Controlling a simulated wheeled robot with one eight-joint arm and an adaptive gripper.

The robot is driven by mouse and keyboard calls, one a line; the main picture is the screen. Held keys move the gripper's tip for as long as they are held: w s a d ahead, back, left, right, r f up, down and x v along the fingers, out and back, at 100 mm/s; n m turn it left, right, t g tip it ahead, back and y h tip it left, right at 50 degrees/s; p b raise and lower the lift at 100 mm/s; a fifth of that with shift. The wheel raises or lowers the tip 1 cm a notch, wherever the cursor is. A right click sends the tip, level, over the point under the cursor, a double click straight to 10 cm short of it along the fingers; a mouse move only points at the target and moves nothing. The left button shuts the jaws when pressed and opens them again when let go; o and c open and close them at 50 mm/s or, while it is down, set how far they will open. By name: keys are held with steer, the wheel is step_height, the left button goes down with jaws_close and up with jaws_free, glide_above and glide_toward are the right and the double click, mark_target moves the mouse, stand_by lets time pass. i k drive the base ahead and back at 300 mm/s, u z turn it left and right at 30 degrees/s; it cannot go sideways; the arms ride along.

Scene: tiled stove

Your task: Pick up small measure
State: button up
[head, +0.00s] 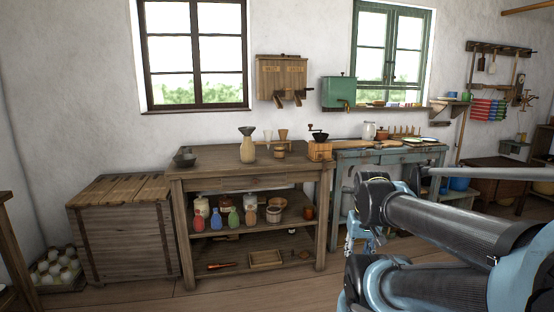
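I cannot tell for sure which thing is the small measure. A small round wooden cup (279,153) sits on the brown wooden table (215,165) under a stand with two cones (275,137). A wider tub-like vessel (273,214) stands on the table's middle shelf. My arm reaches in from the right. A light blue jointed part low beside it looks like my gripper (357,238), in front of the gap by the blue table. It is small and partly hidden by my arm, so its fingers are unclear. It appears apart from both vessels.
A coffee grinder (319,147), a vase with a funnel (247,146) and a dark bowl (184,157) stand on the brown table. Coloured bottles (216,219) line its middle shelf. A blue table (385,155) adjoins on the right. Floor in front is clear.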

mark_target(279, 150)
steer(key=u, duration=0.05)
steer(key=i, duration=1)
steer(key=z, duration=0.05)
